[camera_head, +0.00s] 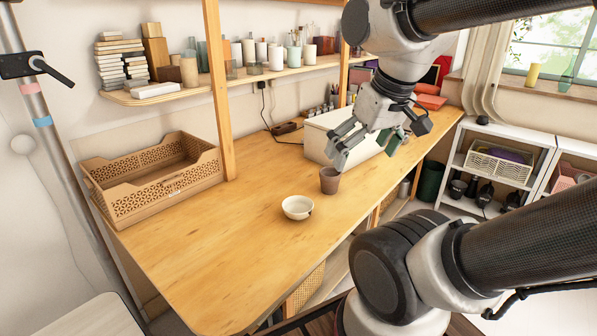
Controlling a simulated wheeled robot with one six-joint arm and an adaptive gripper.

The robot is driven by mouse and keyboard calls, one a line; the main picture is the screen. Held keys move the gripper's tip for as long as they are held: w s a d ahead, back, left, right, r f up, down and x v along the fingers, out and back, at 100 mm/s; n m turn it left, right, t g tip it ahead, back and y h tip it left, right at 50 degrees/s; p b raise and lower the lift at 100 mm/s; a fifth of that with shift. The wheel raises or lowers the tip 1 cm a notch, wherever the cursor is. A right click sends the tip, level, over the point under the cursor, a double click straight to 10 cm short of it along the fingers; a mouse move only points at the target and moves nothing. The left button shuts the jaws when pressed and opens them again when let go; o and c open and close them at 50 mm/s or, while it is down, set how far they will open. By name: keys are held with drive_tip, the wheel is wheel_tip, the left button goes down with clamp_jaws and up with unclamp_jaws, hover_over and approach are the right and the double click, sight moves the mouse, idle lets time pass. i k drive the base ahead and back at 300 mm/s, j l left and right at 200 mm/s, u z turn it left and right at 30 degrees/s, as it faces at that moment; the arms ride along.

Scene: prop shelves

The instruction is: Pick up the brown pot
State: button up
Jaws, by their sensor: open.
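The brown pot (330,181) is a small, dark brown cup shape standing upright on the wooden table (230,250), just behind a white bowl. My gripper (364,155) is open and empty. It hangs above and slightly right of the pot, with its fingers pointing down and to the left. One fingertip appears close above the pot's rim in the picture. I cannot tell whether it touches.
A white bowl (298,207) sits in front and left of the pot. A white box (318,140) stands behind it. A wooden crate (128,210) is at the left by a wooden post (218,90). The table's front left area is clear.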

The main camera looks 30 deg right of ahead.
sight(330, 178)
drive_tip(key=i+l+u, duration=0.2)
drive_tip(key=l, duration=0.6)
drive_tip(key=l+u, duration=0.2)
drive_tip(key=l, duration=0.6)
